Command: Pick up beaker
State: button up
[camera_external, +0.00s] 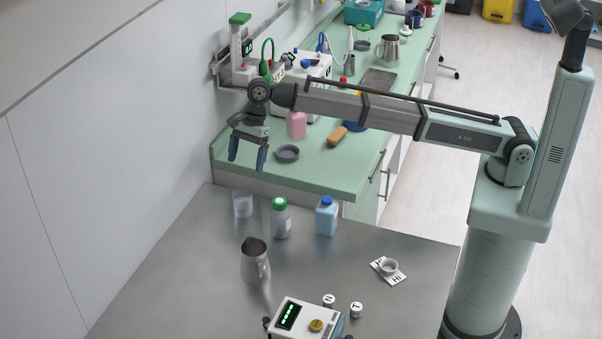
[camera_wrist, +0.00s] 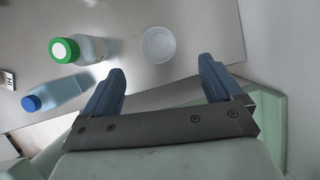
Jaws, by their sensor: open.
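A clear beaker (camera_external: 242,205) stands upright at the back left edge of the grey metal table, near the wall. In the wrist view the beaker (camera_wrist: 158,44) shows from above as a pale round vessel, just beyond the fingertips and roughly centred between them. My gripper (camera_external: 247,156) is open and empty, with its blue fingers pointing down. It hangs higher than the beaker and in line with it in the external view. In the wrist view my gripper (camera_wrist: 162,68) has both fingers spread wide, touching nothing.
A green-capped bottle (camera_external: 280,218) and a blue-capped bottle (camera_external: 326,216) stand to the beaker's right. A metal jug (camera_external: 255,262) and a small white device (camera_external: 305,318) are nearer the front. The wall is close on the left. A green counter (camera_external: 340,172) stands behind the table.

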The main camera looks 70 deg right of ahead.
send_near(239, 214)
jog(key=shift+w+a+f, duration=0.15)
jog(key=shift+w+f, duration=0.05)
jog(key=shift+w, duration=0.15)
jog(key=shift+d+x, duration=0.15)
jog(key=shift+x, duration=1.15)
jog(key=shift+d+x, duration=0.1)
jog(key=shift+x, duration=1.2)
jog(key=shift+s, duration=0.2)
jog(key=c, duration=1.1)
jog(key=shift+r, duration=0.1)
